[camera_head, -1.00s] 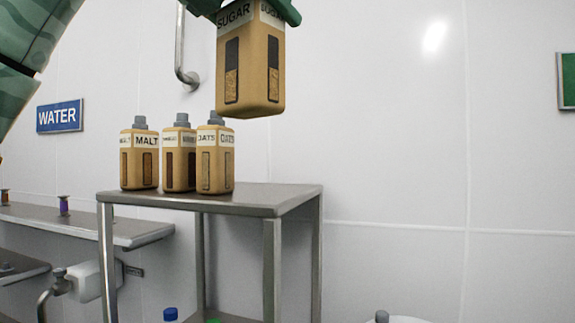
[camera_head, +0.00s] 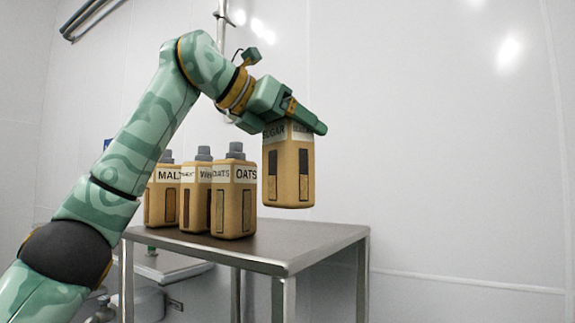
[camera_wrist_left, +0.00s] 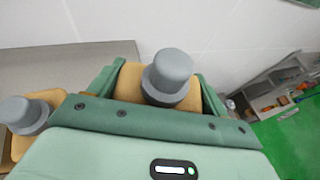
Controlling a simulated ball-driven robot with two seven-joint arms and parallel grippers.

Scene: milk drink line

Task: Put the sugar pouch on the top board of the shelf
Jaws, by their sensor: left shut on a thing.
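The sugar pouch (camera_head: 288,178) is a tan, box-shaped container with a white SUGAR label. My left gripper (camera_head: 291,117) is shut on its upper part and holds it upright, above or just off the right part of the shelf's grey top board (camera_head: 310,240). Its base looks a little above the board. In the left wrist view the pouch's grey cap (camera_wrist_left: 170,76) and tan top sit between the two green fingers. My right gripper is in no view.
Several similar pouches stand on the board's left part, labelled MALT (camera_head: 160,195) and OATS (camera_head: 235,200); the OATS one is close left of the sugar pouch. The board's right part is clear. A white wall (camera_head: 440,150) is behind.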

